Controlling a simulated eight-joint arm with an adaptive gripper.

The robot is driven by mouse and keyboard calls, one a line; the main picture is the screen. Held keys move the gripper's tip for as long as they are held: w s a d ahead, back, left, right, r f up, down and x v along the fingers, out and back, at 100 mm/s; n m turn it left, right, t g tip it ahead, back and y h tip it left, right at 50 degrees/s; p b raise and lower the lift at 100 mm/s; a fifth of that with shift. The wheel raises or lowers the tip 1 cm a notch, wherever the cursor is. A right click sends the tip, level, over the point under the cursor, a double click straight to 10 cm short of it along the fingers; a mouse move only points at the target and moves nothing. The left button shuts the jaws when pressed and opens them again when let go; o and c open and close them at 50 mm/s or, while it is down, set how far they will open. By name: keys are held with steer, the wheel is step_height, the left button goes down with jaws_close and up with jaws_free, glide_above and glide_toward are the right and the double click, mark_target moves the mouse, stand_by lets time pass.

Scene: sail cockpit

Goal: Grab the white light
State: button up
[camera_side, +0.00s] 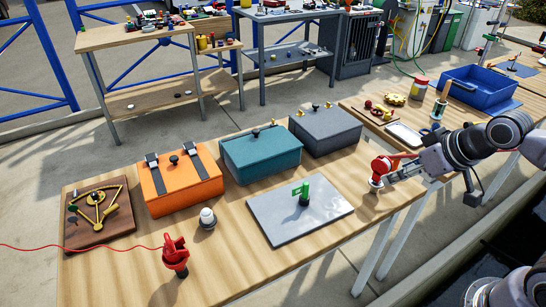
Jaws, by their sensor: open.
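The white light (207,215) is a small white dome on a dark round base. It stands upright on the wooden table, in front of the orange case and left of the grey plate. My gripper (392,176) is at the right end of the table, far from the white light. It is open. A red piece with a pale lower end (377,181) shows at its tip; I cannot tell whether they touch.
An orange case (183,183), a teal case (260,155) and a grey case line the table's back. A grey plate (270,222) with a green flag piece lies between gripper and light. A red fitting (175,253) stands front left. A brown board (100,215) is at left.

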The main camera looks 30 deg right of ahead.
steer(key=w+a+r+n+g, duration=0.2)
steer(key=w+a+r+n, duration=0.4)
steer(key=w, duration=0.2)
steer(key=n+g, duration=0.5)
steer(key=n, duration=1.5)
glide_above(206, 210)
steer(key=f, duration=1.2)
steer(key=shift+w+f, duration=0.25)
steer(key=shift+s+a+f, duration=0.1)
steer(key=shift+a+f, duration=0.1)
steer(key=shift+f, duration=0.45)
step_height(206, 210, down, 10)
steer(key=shift+s+d+f, duration=0.1)
steer(key=shift+s+d, duration=0.05)
steer(key=c, duration=0.9)
